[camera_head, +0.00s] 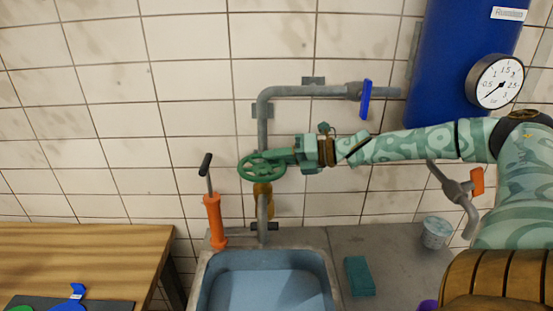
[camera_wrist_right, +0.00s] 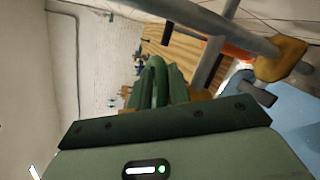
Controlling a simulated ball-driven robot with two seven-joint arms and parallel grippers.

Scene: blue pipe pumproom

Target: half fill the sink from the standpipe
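The grey standpipe (camera_head: 265,130) runs along the tiled wall and down to the back of the sink (camera_head: 326,262). Its green handwheel (camera_head: 262,165) sits above a brass valve body (camera_head: 263,195). The sink's inside shows a flat, light blue surface that looks like water; I cannot judge its depth. My right gripper (camera_head: 283,158) reaches in from the right to the wheel's right edge. In the right wrist view, the wheel's green rim (camera_wrist_right: 156,80) stands between the fingers, which appear closed on it. My left gripper is out of view.
A blue lever (camera_head: 366,98) sits on the upper pipe. An orange hand pump (camera_head: 214,220) stands at the sink's back left. A green sponge (camera_head: 359,276) and grey cup (camera_head: 436,232) rest on the right counter. A gauge (camera_head: 496,82) is on the blue tank (camera_head: 450,60). A wooden table (camera_head: 80,250) is left.

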